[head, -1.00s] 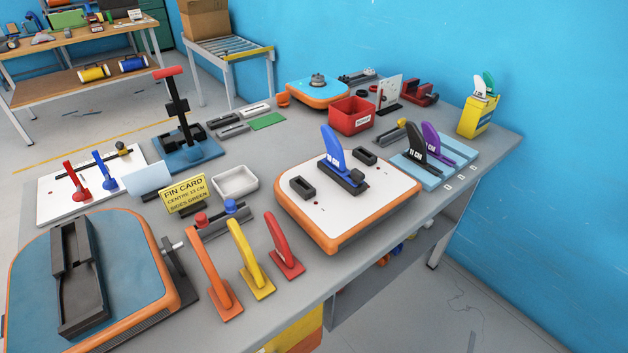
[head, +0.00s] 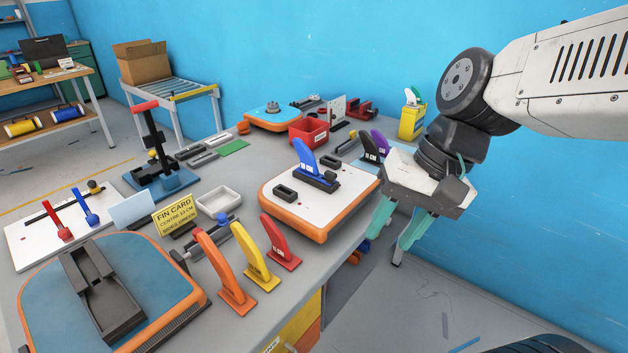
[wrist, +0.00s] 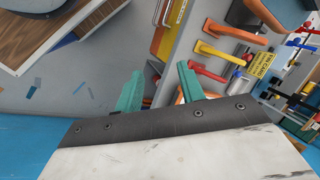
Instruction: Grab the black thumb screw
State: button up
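A stand on the bench holds a bar with a blue knob (head: 221,219), behind the orange, yellow and red fins; no black knob is clear there. Small dark parts near the red bin are too small to tell. My gripper (head: 386,242) hangs past the bench's front right edge, with its teal fingers apart and nothing between them. In the wrist view my gripper (wrist: 160,68) is also open and empty, over the floor and the bench edge.
A white board (head: 330,208) with a blue fin lies near the front edge, left of my gripper. An orange fin (head: 222,268), a yellow fin (head: 254,258) and a red fin (head: 281,243) stand along the edge. A blue board (head: 40,290) is front left.

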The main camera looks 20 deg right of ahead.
jog(key=w+a+f+m+t+y, duration=0.1)
jog(key=w+a+m+y, duration=0.25)
jog(key=w+m, duration=0.35)
jog(key=m+t, duration=0.9)
jog(key=m, duration=0.8)
send_near(333, 174)
jog(key=x, duration=0.3)
jog(key=shift+w+d+y, duration=0.2)
jog(key=shift+w+y, duration=0.05)
jog(key=shift+w, duration=0.05)
jog(key=shift+m, duration=0.5)
jog(key=x, duration=0.7)
jog(key=shift+s+a+f, duration=0.1)
jog(key=shift+f, duration=0.05)
jog(key=shift+w+a+f, duration=0.15)
jog(key=shift+w+a, duration=0.05)
jog(key=shift+w, duration=0.1)
grip_shut()
